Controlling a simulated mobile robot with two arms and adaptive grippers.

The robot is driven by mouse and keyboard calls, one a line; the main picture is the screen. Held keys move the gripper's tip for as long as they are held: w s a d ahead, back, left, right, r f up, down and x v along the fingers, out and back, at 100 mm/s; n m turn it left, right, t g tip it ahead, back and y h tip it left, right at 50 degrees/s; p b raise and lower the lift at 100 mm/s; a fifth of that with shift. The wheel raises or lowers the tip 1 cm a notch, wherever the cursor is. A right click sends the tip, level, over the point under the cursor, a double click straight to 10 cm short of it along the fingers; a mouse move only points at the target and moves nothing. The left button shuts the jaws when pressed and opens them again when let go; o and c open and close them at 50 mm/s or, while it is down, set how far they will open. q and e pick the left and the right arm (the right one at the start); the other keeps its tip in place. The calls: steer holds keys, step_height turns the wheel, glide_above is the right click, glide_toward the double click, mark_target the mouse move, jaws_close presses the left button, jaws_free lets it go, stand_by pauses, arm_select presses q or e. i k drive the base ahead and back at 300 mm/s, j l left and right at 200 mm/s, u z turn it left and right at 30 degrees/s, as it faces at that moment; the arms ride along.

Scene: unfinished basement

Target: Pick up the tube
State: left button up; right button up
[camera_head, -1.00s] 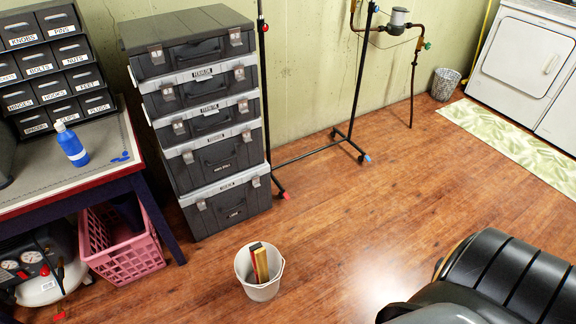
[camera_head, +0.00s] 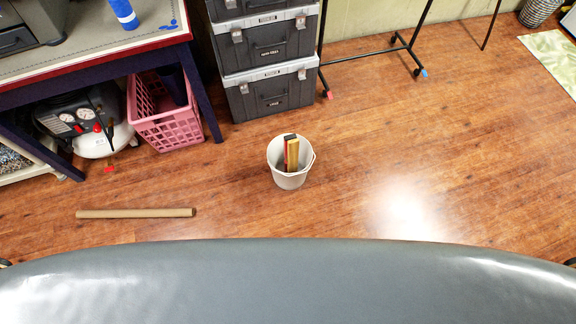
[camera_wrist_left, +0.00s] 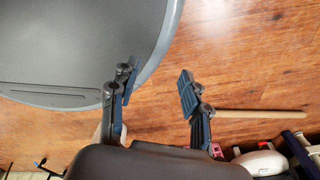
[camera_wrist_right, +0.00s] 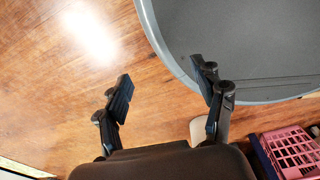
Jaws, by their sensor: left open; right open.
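The tube (camera_head: 136,213) is a tan cardboard cylinder lying flat on the wooden floor at the left of the head view, in front of the pink crate and compressor. It also shows in the left wrist view (camera_wrist_left: 262,114), to the right of my left gripper (camera_wrist_left: 158,86). The left gripper is open, with nothing between its fingers, and apart from the tube. Its right finger lies in front of the tube's near end in the picture. My right gripper (camera_wrist_right: 162,88) is open and empty over the floor; the tube is not in its view.
A white bucket (camera_head: 289,181) holding a yellow-and-red item stands right of the tube. Behind are a workbench (camera_head: 95,55), a pink crate (camera_head: 165,130), a compressor (camera_head: 84,116) and stacked toolboxes (camera_head: 270,92). Open floor lies to the right. My grey body fills the bottom.

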mark_target(161, 212)
steer(key=u, duration=1.9)
